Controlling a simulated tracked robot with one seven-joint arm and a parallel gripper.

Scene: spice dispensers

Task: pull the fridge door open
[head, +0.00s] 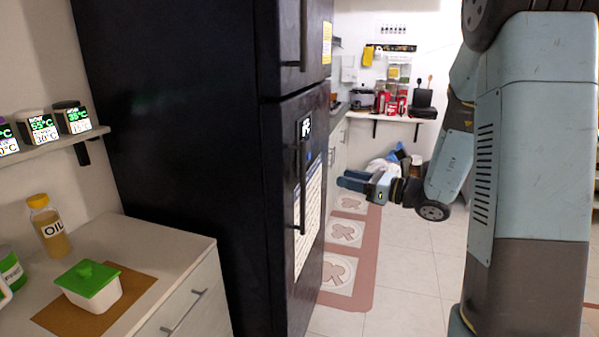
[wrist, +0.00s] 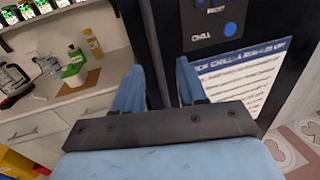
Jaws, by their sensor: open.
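The fridge is tall and black (head: 185,130) with an upper and a lower door. The lower door (head: 312,240) looks shut and has a long dark vertical handle (head: 301,190). My gripper (head: 345,180) is open and empty, to the right of the lower handle with its blue fingers pointing at it; a gap shows between them. In the wrist view, the handle bar (wrist: 152,45) runs down between the two open fingers of my gripper (wrist: 158,72), nearer the left one. Whether the fingertips reach past the bar is unclear.
A counter (head: 185,250) left of the fridge holds an oil bottle (head: 48,228) and a green-lidded box (head: 90,285). A shelf (head: 60,138) with small displays hangs above. Tiled floor (head: 410,270) in front of the fridge is clear, with a patterned red mat (head: 358,260).

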